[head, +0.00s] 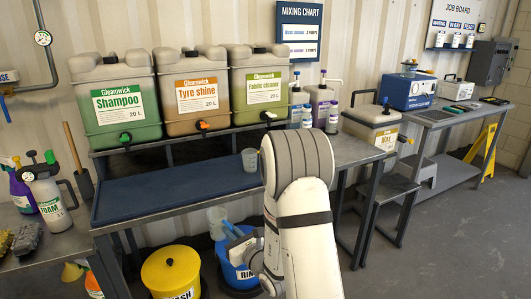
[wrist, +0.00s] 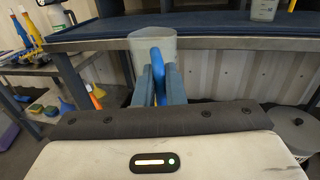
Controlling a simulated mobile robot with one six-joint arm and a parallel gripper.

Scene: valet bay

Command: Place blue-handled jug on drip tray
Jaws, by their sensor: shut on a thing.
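The blue-handled jug (wrist: 140,46) is a translucent grey-white cup in the wrist view, upright, in front of the bench edge. My gripper (wrist: 159,82) is shut on its blue handle. In the head view the jug (head: 216,220) hangs below the bench top, in front of the bench, with my gripper (head: 236,236) at its right. My arm hides part of the gripper. The drip tray (head: 165,192) is the long dark blue tray on the bench, under the taps of the drums. Another translucent jug (head: 250,160) stands at its right end.
Shampoo (head: 118,104), Tyre shine (head: 196,96) and Fabric cleaner (head: 263,90) drums stand behind the tray. Below the bench are a yellow bucket (head: 170,270) and a blue bucket (head: 238,278). The left and middle of the tray are clear.

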